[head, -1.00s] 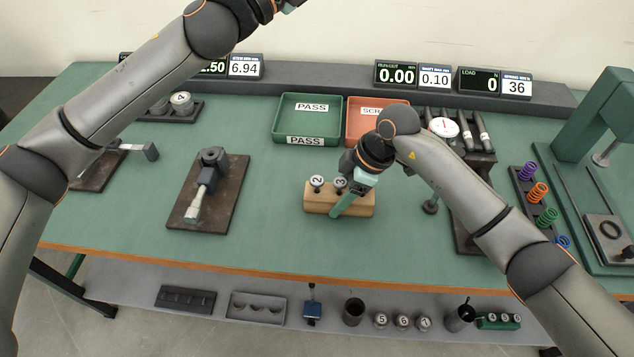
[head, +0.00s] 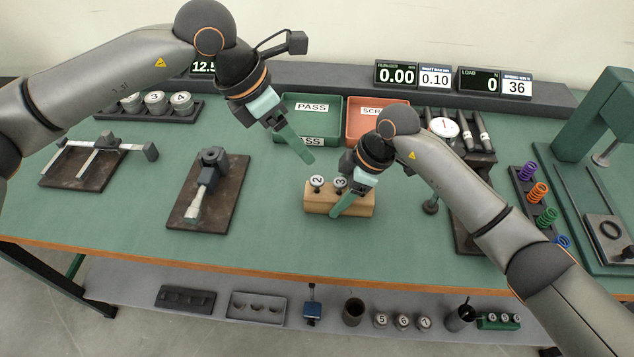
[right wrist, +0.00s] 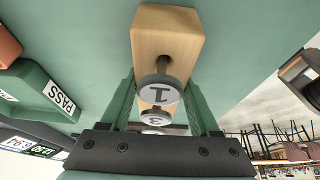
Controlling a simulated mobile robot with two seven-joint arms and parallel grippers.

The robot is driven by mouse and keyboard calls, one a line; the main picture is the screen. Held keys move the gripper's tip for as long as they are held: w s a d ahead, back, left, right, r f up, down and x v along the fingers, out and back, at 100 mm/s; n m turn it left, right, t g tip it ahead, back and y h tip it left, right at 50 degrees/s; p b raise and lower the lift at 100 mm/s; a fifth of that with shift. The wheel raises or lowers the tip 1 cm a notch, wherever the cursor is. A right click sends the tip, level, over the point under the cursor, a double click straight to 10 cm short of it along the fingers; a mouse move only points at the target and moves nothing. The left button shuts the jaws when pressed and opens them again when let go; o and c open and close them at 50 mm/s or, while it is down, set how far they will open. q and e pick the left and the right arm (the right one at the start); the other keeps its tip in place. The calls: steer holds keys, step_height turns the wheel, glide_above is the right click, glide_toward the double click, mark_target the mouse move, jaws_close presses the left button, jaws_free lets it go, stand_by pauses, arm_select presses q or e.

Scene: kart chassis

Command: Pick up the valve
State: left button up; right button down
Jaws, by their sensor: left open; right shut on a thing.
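A wooden block (head: 314,204) on the bench holds valves with numbered round heads. Valve 2 (head: 317,181) and valve 3 (head: 340,184) show in the head view. Valve 1 (right wrist: 160,91) shows in the right wrist view, nearest that camera; in the head view my gripper hides it. My right gripper (head: 337,212) is at the block's right part, one finger down its front face. In the right wrist view its fingers lie along both sides of the block, shut on it, with valve 1 between them. My left gripper (head: 304,152) is open and empty above the bench, behind the block.
A green PASS tray (head: 338,113) and a red SCRAP tray (head: 358,130) stand behind the block. A dark plate with a clamped part (head: 235,190) lies left. A stand with a dial (head: 444,127) is at right. Bench between plate and block is clear.

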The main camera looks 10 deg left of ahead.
arm_select(q)
glide_above(317, 180)
steer(key=a, duration=0.2)
steer(key=shift+y, duration=0.4)
steer(key=f, duration=0.6)
steer(key=shift+s+a+f, duration=0.2)
steer(key=shift+s+f, duration=0.15)
steer(key=shift+f, duration=0.05)
steer(key=x, duration=0.5)
steer(key=shift+s+d, duration=0.15)
steer(key=shift+s, duration=0.05)
jaws_close()
